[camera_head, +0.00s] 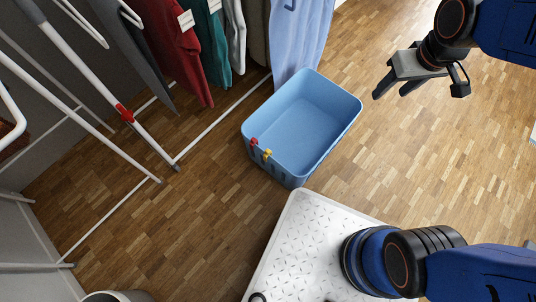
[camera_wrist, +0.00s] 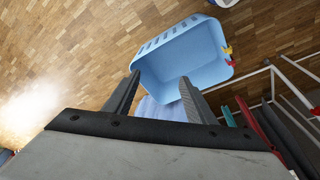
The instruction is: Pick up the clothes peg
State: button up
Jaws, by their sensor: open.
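Two clothes pegs are clipped side by side on the rim of a blue basket (camera_head: 318,77) on the floor. One is a red peg (camera_head: 253,144) and the other a yellow peg (camera_head: 266,154). In the wrist view, the yellow peg (camera_wrist: 227,50) and the red peg (camera_wrist: 231,63) show on the right end of the basket (camera_wrist: 160,60). My gripper (camera_head: 386,93) is open and empty, to the right of the basket and apart from it. Its two fingers (camera_wrist: 158,92) point toward the basket in the wrist view. Which peg the task means cannot be told.
Clothes, including a red garment (camera_head: 168,45), a teal garment (camera_head: 208,45) and a light blue cloth (camera_head: 298,35), hang behind and left of the basket. A white drying-rack frame (camera_head: 90,85) stands at the left. Bare wooden floor (camera_head: 340,165) lies right of the basket.

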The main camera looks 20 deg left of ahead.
jog(key=s+a+f+n+g, duration=0.1)
jog(key=a+f+n, duration=0.1)
jog(key=a+f, duration=0.45)
jog(key=s+a+f+n, duration=0.1)
jog(key=a+f+n, duration=0.15)
jog(key=a, duration=0.75)
jog(key=n+g+h, duration=0.1)
jog(key=n, duration=0.3)
send_over(268, 150)
notch_tip(268, 150, down, 14)
jog(key=shift+m, duration=0.25)
notch_tip(268, 150, down, 12)
jog(key=shift+w+r, duration=0.15)
jog(key=shift+s+f, duration=0.2)
jog(key=shift+f, duration=2.4)
jog(key=c, duration=1.1)
